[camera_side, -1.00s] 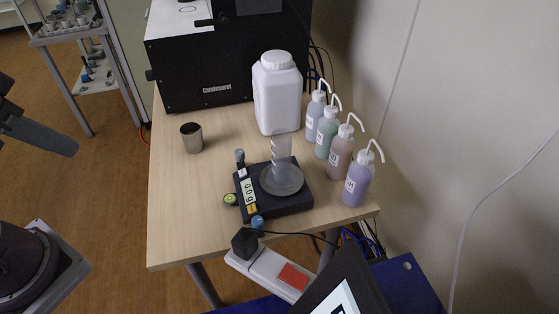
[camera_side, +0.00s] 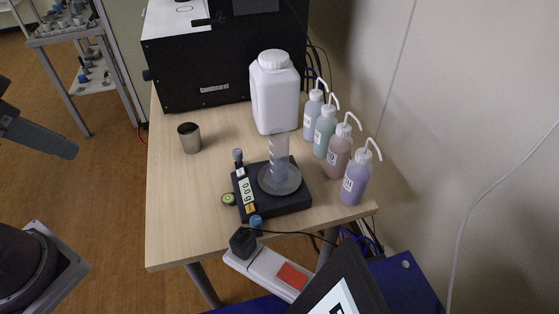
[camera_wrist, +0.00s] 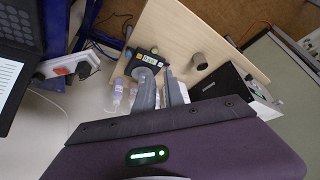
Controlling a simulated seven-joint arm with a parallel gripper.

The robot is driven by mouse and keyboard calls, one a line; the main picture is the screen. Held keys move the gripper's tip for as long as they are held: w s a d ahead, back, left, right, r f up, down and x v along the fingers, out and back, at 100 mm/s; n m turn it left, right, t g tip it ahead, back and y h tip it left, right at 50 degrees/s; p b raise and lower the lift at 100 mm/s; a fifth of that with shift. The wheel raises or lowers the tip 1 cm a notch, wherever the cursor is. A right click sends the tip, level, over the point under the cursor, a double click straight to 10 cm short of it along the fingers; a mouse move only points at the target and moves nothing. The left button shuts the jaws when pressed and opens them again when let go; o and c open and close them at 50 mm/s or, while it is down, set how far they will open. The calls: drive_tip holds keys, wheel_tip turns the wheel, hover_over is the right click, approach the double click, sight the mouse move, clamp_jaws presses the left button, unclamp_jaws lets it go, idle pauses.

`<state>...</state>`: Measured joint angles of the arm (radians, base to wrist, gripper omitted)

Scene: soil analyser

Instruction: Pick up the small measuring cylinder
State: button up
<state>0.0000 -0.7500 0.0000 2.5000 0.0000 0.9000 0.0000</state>
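The small measuring cylinder (camera_side: 279,157) is clear and stands upright on the round pan (camera_side: 280,181) of a black balance (camera_side: 292,203) in the side view. The balance shows partly in the wrist view (camera_wrist: 135,66), behind my fingers. My gripper (camera_wrist: 161,80) shows in the wrist view as two grey fingers with a gap between them, so it is open. I cannot make out the cylinder clearly in the wrist view. The fingertips are not in the side view.
A white jug (camera_side: 275,95) stands behind the cylinder, and several wash bottles (camera_side: 356,179) line the right. A metal cup (camera_side: 190,138) stands at the left, before a black analyser (camera_side: 215,75). Bare tabletop (camera_side: 180,210) lies left of the balance. A power strip (camera_side: 265,269) is in front.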

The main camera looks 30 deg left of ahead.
drive_tip(key=o, duration=1)
wheel_tip(320, 180, up, 5)
drive_tip(key=m+t+h, duration=0.4)
drive_tip(key=t+h, duration=0.1)
drive_tip(key=t, duration=0.2)
hover_over(274, 153)
drive_tip(key=s+a, duration=0.1)
drive_tip(key=s, duration=0.1)
drive_tip(key=shift+m, duration=0.3)
drive_tip(key=f, duration=2.9)
drive_tip(key=shift+w+d+f, duration=0.2)
drive_tip(key=shift+w+f, duration=0.1)
drive_tip(key=shift+f, duration=0.05)
drive_tip(key=x, duration=0.7)
drive_tip(key=shift+w+a+f, duration=0.15)
drive_tip(key=shift+a+f, duration=0.1)
drive_tip(key=shift+f, duration=0.25)
